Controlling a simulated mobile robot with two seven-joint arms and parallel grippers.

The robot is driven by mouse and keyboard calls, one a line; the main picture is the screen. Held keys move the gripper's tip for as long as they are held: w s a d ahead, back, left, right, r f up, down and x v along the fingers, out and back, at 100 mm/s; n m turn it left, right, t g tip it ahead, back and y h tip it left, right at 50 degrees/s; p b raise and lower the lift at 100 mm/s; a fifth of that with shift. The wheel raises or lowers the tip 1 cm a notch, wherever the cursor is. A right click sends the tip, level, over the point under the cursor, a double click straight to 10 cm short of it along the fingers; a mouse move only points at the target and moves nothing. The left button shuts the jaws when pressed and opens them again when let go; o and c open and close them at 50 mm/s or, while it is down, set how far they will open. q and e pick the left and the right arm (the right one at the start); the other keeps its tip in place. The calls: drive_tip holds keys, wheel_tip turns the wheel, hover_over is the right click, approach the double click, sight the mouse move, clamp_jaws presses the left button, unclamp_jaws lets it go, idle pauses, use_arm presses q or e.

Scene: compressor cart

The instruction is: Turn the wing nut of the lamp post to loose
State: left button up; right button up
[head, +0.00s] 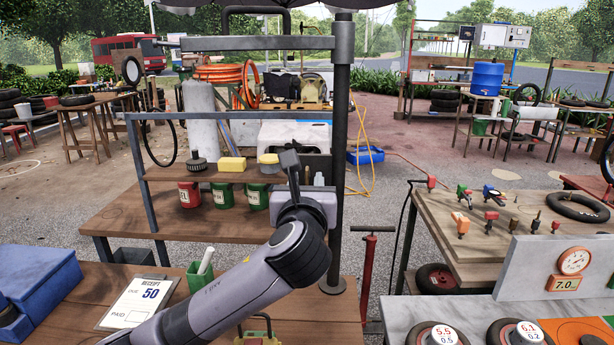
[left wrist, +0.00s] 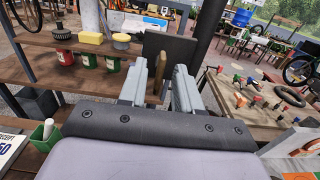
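The lamp post (head: 340,150) is a dark upright pole with a grey collar and a horizontal arm at the top. It shows dark in the left wrist view (left wrist: 211,25). I cannot make out its wing nut for certain in either view. My left gripper (left wrist: 170,66) points forward, left of the post. In the head view my left wrist hides part of the shelf. My right gripper is out of view.
A wooden shelf left of the post holds a yellow sponge (head: 232,164), a red can (head: 189,195) and green cans. A receipt clipboard (head: 140,301) and a blue box (head: 38,285) lie on the near table. Another workbench (head: 435,213) stands right.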

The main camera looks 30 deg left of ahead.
use_arm(q)
drive_tip(key=shift+x, duration=1.2)
clamp_jaws()
